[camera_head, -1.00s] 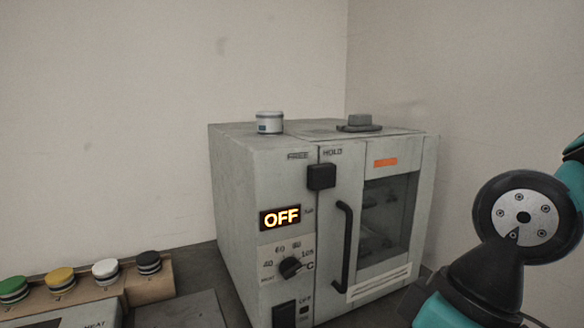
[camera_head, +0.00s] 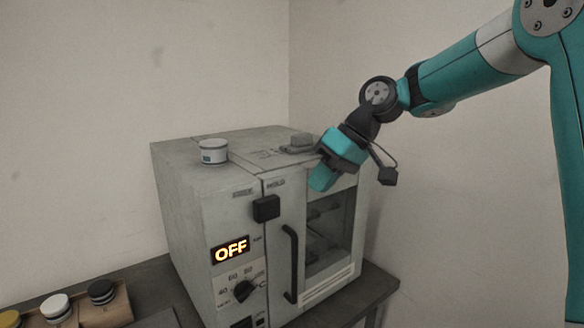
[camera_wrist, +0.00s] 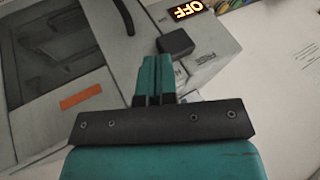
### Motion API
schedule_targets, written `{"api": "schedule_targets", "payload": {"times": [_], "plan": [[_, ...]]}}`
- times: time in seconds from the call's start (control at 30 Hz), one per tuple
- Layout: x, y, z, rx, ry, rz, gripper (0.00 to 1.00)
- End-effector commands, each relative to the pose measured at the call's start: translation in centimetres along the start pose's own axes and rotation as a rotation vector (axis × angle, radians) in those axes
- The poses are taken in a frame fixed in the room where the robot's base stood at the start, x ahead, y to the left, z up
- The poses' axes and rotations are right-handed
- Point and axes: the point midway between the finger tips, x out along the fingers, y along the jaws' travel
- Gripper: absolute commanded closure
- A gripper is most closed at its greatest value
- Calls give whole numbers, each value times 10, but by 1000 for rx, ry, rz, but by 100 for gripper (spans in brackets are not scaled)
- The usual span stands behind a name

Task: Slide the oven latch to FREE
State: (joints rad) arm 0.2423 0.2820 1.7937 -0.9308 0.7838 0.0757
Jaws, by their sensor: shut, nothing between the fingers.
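The oven (camera_head: 185,185) is a grey box with a glass door on its right and a control panel on its left. The latch (camera_head: 266,208) is a black square block at the seam, under the HOLD label and right of the FREE label. It also shows in the wrist view (camera_wrist: 176,42), just beyond my fingertips. My gripper (camera_head: 322,181) is shut and empty, in front of the door's upper part, right of the latch. In the wrist view its teal fingers (camera_wrist: 155,62) lie together. I cannot tell whether they touch the latch; the head view shows them apart.
A black door handle (camera_head: 291,262) stands below the latch. The display (camera_head: 230,250) reads OFF, above a black dial (camera_head: 244,290). A white jar (camera_head: 213,151) and a grey object (camera_head: 299,143) sit on the oven's top. Capped jars (camera_head: 101,291) stand at lower left.

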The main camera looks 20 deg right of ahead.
Motion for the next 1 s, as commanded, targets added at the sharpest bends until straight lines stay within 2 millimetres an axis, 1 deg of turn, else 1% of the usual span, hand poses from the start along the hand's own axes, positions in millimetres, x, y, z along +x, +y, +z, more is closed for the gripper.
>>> {"api": "schedule_targets", "payload": {"times": [0.03,0.1,0.2,0.3,0.57,0.67,0.77,0.87,1.0], "plan": [[-22,17,-15,12,19,0,100],[-34,36,-23,15,39,-2,100],[-42,50,-28,16,53,-3,100],[-42,54,-28,13,57,-3,100],[-40,53,-28,13,57,-3,100],[-34,53,-28,14,56,-4,100],[-21,52,-29,14,54,-5,100],[-3,51,-30,13,52,-7,100],[27,51,-32,14,52,-7,100]]}}
